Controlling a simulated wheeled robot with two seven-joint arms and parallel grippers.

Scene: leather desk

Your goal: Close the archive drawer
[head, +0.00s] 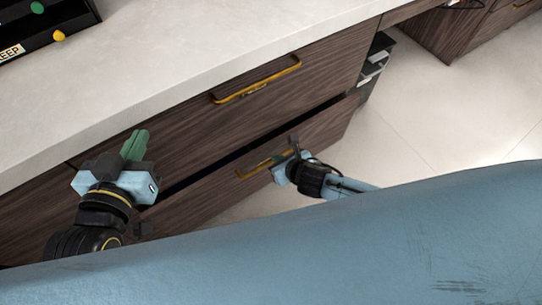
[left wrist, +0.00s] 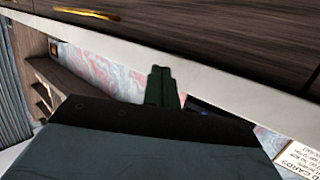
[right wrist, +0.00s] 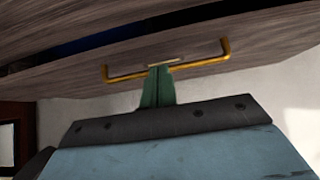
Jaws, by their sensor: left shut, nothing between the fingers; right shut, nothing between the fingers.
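The lower drawer (head: 318,133) has a dark wood front and a gold handle (head: 250,171). It stands slightly open, with a narrow dark gap along its top edge; I take it for the archive drawer. Its front (right wrist: 75,83) and handle (right wrist: 225,50) also show in the right wrist view. My right gripper (head: 279,160) is shut and empty, its green fingertips (right wrist: 160,70) at the middle of that handle; I cannot tell whether they touch. My left gripper (head: 138,135) is shut and empty, in front of the cabinet at the left; its green fingers show in the left wrist view (left wrist: 160,72).
The upper drawer (head: 190,135), with a gold handle (head: 257,80), looks shut under the pale desk top (head: 190,60). A black tray (head: 40,25) with coloured knobs sits on the desk. Pale floor (head: 440,120) is clear at the right.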

